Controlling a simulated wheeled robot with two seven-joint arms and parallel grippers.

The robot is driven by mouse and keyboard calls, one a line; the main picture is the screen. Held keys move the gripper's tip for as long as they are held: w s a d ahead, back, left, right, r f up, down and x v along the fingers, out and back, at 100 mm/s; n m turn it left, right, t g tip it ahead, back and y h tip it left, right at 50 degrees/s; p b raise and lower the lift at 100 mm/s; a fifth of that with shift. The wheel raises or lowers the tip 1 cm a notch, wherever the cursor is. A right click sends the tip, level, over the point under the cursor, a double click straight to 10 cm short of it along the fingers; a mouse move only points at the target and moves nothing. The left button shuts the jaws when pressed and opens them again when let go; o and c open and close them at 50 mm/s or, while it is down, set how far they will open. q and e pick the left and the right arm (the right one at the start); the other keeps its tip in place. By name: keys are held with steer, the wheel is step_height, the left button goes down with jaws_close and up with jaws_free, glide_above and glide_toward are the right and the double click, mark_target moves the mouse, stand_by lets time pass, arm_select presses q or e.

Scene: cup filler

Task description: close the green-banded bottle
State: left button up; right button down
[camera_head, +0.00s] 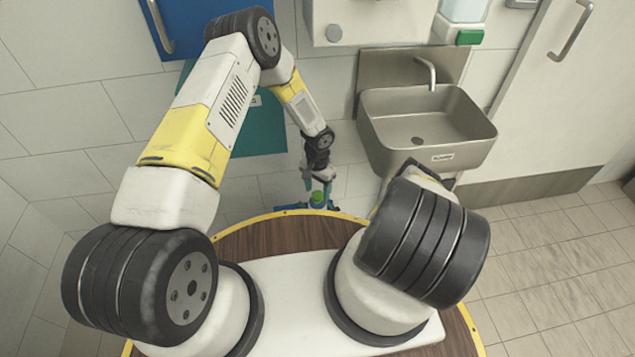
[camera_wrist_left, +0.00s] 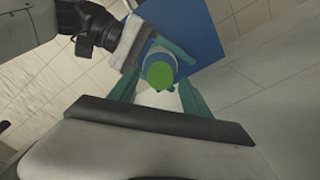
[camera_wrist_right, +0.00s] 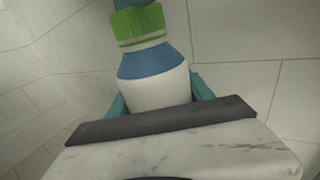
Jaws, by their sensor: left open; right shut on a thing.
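The bottle (camera_wrist_right: 158,93) is white with a blue shoulder and a thin green band below its top. A ribbed green cap (camera_wrist_right: 138,22) sits at its neck, with a narrow white strip between cap and band. The cap is seen end-on in the left wrist view (camera_wrist_left: 160,75) and small in the head view (camera_head: 317,197). My right gripper (camera_wrist_right: 155,100) is shut on the bottle's white body. My left gripper (camera_wrist_left: 160,92) is open, its teal fingers on either side of the cap. Whether they touch it, and how tightly the cap is seated, I cannot tell.
A round wooden top with a yellow rim (camera_head: 240,226) lies in front of me. A steel sink (camera_head: 425,125) is on the wall at right. A blue panel (camera_head: 195,22) and a teal box (camera_head: 258,128) are at the back left. Tiled floor at right is clear.

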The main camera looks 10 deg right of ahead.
arm_select(q)
steer(key=shift+f, duration=0.7)
jaws_close()
steer(key=shift+o, duration=0.6)
jaws_free()
step_height(320, 180, up, 12)
